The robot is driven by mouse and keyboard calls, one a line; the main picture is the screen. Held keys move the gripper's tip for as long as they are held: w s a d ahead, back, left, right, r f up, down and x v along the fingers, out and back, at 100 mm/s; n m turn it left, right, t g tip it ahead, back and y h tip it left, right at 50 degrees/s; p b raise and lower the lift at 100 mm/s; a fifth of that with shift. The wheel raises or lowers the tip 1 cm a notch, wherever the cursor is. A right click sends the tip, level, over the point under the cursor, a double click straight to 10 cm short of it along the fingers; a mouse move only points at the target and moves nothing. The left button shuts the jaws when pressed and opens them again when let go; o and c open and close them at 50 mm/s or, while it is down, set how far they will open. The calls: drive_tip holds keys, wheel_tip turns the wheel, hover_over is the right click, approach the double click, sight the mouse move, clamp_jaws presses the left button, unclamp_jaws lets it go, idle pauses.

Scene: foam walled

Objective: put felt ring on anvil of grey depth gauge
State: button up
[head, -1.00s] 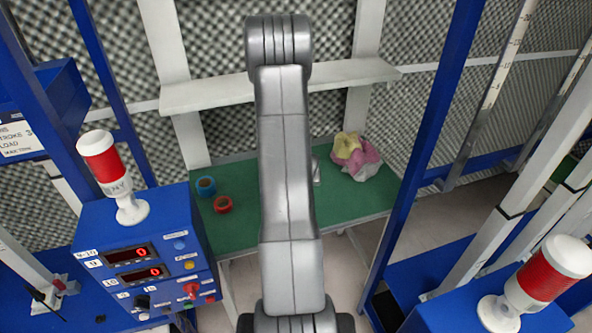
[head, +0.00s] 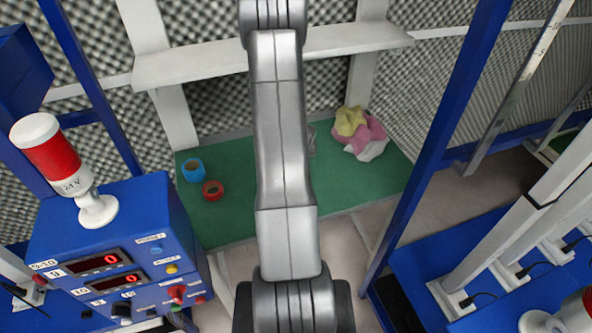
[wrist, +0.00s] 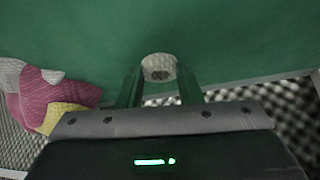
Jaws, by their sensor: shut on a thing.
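My gripper (wrist: 159,74) shows in the wrist view, its two fingers shut on a small pale grey-white round piece (wrist: 158,62). It looks like the felt ring, with darker marks on its near side; its hole is not clear. The gripper is over the green table top (wrist: 230,45). In the head view my arm hides the gripper and the ring. A small grey object (head: 312,140) stands on the green table just right of my arm, partly hidden by it. It may be the grey depth gauge; its anvil cannot be made out.
Blue tape roll (head: 193,170) and red tape roll (head: 213,190) lie on the table's left. A pink, yellow and white cloth (head: 360,135) lies at right. A white shelf (head: 200,62) crosses behind. Blue control box (head: 115,235) and blue post (head: 430,150) flank the table.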

drive_tip(key=shift+f+b, duration=1.7)
drive_tip(key=shift+f, duration=0.45)
drive_tip(key=shift+f, duration=0.15)
drive_tip(key=o, duration=0.9)
drive_tip(key=shift+o, duration=0.2)
